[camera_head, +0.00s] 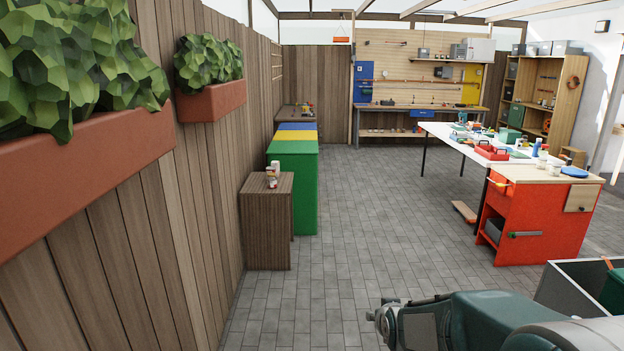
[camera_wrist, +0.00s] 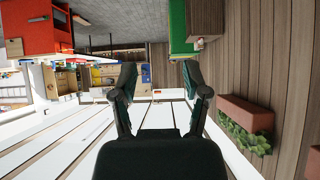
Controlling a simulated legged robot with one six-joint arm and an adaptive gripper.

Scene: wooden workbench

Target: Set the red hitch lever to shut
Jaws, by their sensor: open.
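I cannot pick out a red hitch lever for certain in either view. In the head view an orange-red cabinet (camera_head: 545,208) stands at the right, with a grey bar with a green end (camera_head: 525,234) on its front. A small red and yellow piece (camera_head: 498,181) shows at its upper left edge, too small to identify. My gripper (camera_wrist: 160,80) is open and empty in the wrist view, its two dark fingers apart, far from the cabinet. The wrist view is upside down; a red cabinet (camera_wrist: 30,28) shows at its upper left.
A white table (camera_head: 462,142) with tools and boxes adjoins the cabinet. Green (camera_head: 292,190) and yellow boxes and a wooden stand (camera_head: 267,225) line the left fence. A workbench (camera_head: 425,108) stands at the back. Planters (camera_head: 90,175) hang at left. The paved floor (camera_head: 370,205) between is clear.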

